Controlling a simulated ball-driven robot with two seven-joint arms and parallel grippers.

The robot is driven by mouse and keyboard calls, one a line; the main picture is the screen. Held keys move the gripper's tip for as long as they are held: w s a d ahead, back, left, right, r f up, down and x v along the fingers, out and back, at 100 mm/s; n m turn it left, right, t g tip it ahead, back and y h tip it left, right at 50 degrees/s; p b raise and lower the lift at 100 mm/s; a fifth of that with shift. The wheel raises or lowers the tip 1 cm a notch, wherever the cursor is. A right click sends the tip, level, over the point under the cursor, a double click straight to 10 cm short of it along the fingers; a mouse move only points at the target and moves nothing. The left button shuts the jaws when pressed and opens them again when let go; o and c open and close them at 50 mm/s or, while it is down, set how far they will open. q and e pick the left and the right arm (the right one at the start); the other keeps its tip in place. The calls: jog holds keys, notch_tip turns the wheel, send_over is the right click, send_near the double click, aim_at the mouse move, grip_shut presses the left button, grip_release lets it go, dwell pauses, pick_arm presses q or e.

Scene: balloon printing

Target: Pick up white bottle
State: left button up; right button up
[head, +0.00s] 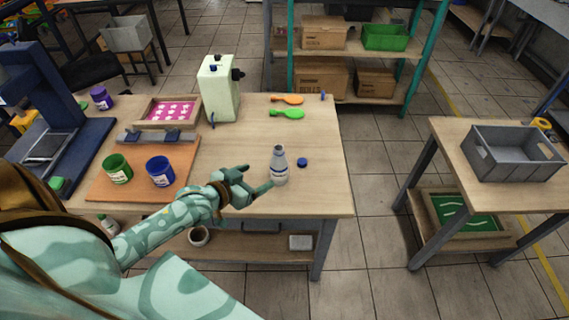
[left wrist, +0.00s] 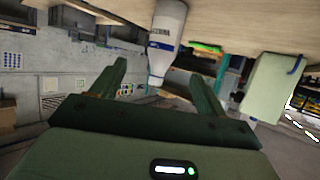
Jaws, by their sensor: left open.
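The white bottle (head: 279,165), with a dark label band, stands upright and uncapped near the front right of the wooden table (head: 320,188). My left gripper (head: 255,182) is at the table's front edge, just left of the bottle, with its fingers pointing toward it. In the left wrist view the bottle (left wrist: 166,42) appears upside down, beyond and between the two open fingers (left wrist: 158,82). The gripper looks empty; I cannot tell whether a finger touches the bottle. My right gripper does not show in either view.
A blue cap (head: 302,162) lies right of the bottle. Green (head: 112,170) and blue (head: 160,171) ink jars stand on an orange board at left. The table's right part is mostly clear.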

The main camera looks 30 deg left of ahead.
aim_at(274, 168)
pick_arm(q)
jog(key=b+x, duration=0.1)
jog(key=x, duration=0.4)
jog(key=shift+s+f, duration=0.1)
jog(key=b+x, duration=0.1)
jog(key=x, duration=0.2)
jog(key=shift+w+f+b, duration=0.2)
jog(key=shift+w+b, duration=0.2)
jog(key=shift+w, duration=0.2)
jog(key=b+x, duration=0.1)
jog(key=x, duration=0.1)
jog(key=b+x, duration=0.1)
jog(key=x, duration=0.2)
jog(key=shift+a+f, duration=0.2)
jog(key=shift+a, duration=0.05)
jog(key=shift+s+r, duration=0.1)
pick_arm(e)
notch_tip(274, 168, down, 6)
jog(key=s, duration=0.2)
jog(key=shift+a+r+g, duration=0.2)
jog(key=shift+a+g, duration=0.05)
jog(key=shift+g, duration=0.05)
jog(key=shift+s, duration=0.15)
pick_arm(q)
jog(key=c, duration=1)
jog(key=shift+c, duration=0.9)
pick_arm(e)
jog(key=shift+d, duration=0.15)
pick_arm(q)
jog(key=shift+r, duration=0.1)
